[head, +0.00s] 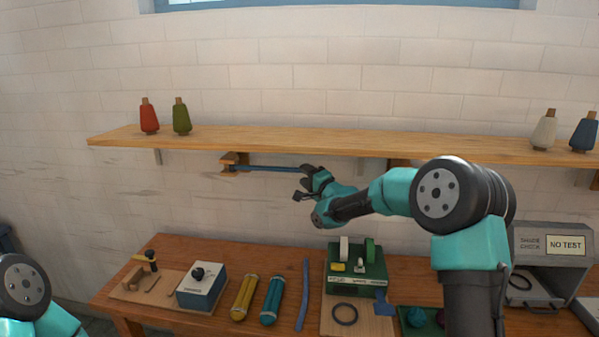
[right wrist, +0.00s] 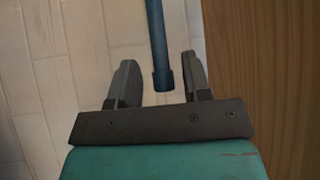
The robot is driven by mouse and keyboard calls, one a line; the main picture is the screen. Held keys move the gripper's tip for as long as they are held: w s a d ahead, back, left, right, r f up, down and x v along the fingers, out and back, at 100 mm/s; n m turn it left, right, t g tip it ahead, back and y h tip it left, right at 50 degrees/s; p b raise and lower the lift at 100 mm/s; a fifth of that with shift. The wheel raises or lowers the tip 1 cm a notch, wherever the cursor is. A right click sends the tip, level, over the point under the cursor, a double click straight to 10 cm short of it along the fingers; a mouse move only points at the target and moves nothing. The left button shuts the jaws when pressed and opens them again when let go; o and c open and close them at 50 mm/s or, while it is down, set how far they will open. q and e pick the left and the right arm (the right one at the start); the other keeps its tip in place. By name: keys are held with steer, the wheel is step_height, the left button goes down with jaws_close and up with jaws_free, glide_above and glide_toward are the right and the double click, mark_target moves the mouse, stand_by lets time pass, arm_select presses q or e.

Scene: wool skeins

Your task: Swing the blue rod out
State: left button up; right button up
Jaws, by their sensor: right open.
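The blue rod (head: 267,168) lies along the wall under the shelf, its left end in a wooden bracket (head: 234,162). Its free right end reaches my right gripper (head: 302,183). In the right wrist view the end of the blue rod (right wrist: 160,60) hangs between the two open fingers of my right gripper (right wrist: 162,85), with a gap on each side. My left gripper is out of view; only part of my left arm shows at the lower left.
The wooden shelf (head: 320,146) runs just above the rod and carries red, green, cream and blue cones. The workbench (head: 215,250) below holds yellow and teal skeins, a blue strip, a green device and a grey box (head: 545,250) at right.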

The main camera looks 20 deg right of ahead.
steer(key=shift+x, duration=1.9)
steer(key=shift+c, duration=0.2)
jaws_close()
